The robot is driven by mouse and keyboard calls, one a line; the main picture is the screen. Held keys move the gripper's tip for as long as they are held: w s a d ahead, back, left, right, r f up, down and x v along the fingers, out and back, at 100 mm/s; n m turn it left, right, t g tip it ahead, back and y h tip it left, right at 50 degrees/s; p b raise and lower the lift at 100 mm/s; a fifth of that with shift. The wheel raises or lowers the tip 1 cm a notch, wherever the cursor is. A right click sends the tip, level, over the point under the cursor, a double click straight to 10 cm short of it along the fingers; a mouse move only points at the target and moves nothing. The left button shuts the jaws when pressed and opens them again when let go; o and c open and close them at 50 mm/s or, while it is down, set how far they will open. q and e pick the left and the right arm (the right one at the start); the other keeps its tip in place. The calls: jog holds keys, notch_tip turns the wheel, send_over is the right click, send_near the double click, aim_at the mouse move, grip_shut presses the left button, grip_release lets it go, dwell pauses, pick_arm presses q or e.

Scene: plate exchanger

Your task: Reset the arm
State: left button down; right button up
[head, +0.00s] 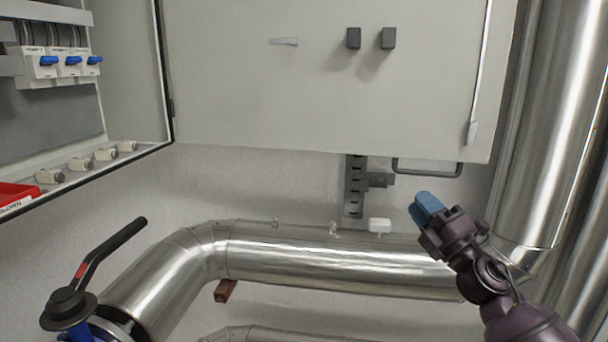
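My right gripper (424,206) comes in from the lower right, with its blue fingertips pointing up and left. The fingertips lie close together with no gap showing and nothing visible between them. My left arm and gripper are not in view.
An open grey cabinet door (300,100) with a handle (471,132) spans the top. Blue-levered breakers (70,60) sit in the cabinet at left. A black-handled valve (100,255) is lower left. Large vertical pipes (560,120) stand at right, close to my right arm.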

jog(key=s+d+f+m+g+h, duration=0.15)
jog(key=s+f+m+h, duration=0.3)
jog(key=f+m, duration=0.55)
jog(key=s+d+f+m+g+h, duration=0.1)
jog(key=s+d+f+m+h, duration=0.25)
jog(key=f+m+h, duration=0.45)
jog(key=s+f+m+g, duration=0.6)
jog(key=s+f, duration=1.7)
jog(key=s, duration=0.1)
jog(key=shift+a+f+m+y, duration=0.15)
jog(key=shift+f+m+y, duration=0.2)
jog(key=shift+f+m, duration=0.05)
